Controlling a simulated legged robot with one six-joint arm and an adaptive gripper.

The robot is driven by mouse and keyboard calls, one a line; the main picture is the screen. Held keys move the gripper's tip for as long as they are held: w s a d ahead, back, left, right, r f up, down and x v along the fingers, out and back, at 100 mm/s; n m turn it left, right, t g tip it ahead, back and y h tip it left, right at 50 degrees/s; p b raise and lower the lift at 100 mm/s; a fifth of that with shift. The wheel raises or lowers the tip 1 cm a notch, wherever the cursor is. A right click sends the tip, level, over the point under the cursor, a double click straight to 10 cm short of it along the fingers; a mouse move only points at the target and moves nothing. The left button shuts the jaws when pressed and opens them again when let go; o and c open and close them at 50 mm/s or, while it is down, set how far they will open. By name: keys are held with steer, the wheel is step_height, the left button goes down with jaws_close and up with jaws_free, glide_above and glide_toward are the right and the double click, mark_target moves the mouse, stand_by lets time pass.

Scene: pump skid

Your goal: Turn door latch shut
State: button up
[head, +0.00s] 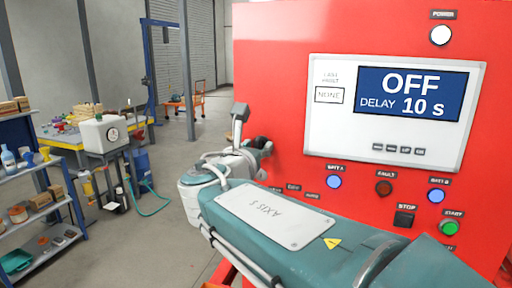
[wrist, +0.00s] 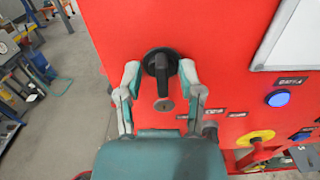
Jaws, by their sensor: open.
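The door latch (wrist: 161,68) is a black rotary handle on a round black base, set in the red cabinet face. Its grip stands roughly upright in the wrist view, with a small round keyhole fitting (wrist: 164,104) below it. My gripper (wrist: 160,75) is open, with one finger on each side of the latch. The right finger looks very close to the latch; I cannot tell whether it touches. In the head view, my gripper (head: 252,143) is at the cabinet's left edge, and my arm hides most of the latch.
The red cabinet (head: 270,60) carries a display panel (head: 320,130) reading OFF, DELAY 10 s. Below are several buttons, including blue (head: 334,182) and green (head: 449,228). Shelves (head: 45,200) and a yellow table (head: 62,140) stand left.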

jaws_close()
steer(key=shift+m, duration=0.3)
steer(key=m, duration=0.3)
steer(key=shift+d+m, duration=0.1)
steer(key=shift+m, duration=0.3)
steer(key=m, duration=0.4)
steer(key=shift+m, duration=0.3)
steer(key=m, duration=0.4)
steer(key=shift+f, duration=0.15)
steer(key=shift+s+f+m, duration=0.1)
steer(key=shift+f+m, duration=0.05)
steer(key=shift+m, duration=2.25)
